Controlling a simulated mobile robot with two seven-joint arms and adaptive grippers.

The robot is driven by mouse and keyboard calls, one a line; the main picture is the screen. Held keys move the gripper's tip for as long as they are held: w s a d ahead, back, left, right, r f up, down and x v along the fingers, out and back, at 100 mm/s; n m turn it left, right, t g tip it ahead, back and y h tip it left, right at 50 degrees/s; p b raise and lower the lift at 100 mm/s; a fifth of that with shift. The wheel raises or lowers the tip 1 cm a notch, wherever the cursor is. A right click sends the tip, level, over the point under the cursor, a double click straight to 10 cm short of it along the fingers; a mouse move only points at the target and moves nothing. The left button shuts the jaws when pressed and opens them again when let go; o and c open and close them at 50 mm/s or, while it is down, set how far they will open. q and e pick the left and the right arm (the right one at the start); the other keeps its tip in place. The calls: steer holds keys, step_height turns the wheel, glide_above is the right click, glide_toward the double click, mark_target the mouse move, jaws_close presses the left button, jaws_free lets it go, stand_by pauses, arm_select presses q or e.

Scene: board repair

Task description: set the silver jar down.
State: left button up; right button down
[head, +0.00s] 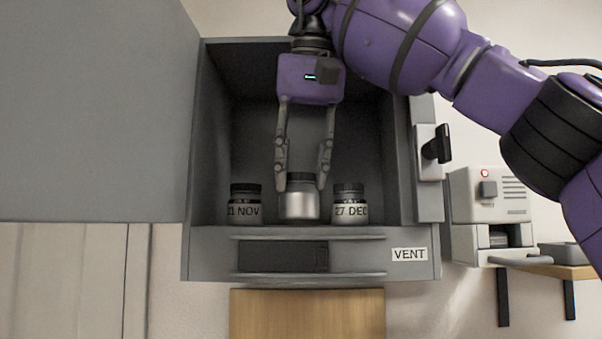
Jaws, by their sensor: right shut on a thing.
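The silver jar (299,203) with a dark lid is inside an open grey cabinet (210,130), between two labelled jars. My right gripper (300,183) comes from above and is shut on the silver jar near its lid. The jar is upright, and its base looks close to the cabinet floor; I cannot tell whether it touches. A jar marked 21 NOV or similar (245,210) stands to its left. A jar marked 27 DEC (350,210) stands to its right. Both have dark lids. My left gripper is not in view.
The cabinet's grey door (90,110) is swung open at the left. A VENT label (409,254) is on its lower front, beside a dark slot (282,256). A wooden surface (306,315) is below. A pale machine (488,210) stands at the right. Gaps beside the silver jar are narrow.

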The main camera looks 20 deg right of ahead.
steer(key=shift+w+f, duration=0.15)
steer(key=shift+w, duration=0.6)
steer(key=shift+f, duration=0.25)
steer(key=shift+s+f, duration=0.1)
steer(key=shift+s, duration=0.05)
steer(key=c, duration=1.2)
jaws_free()
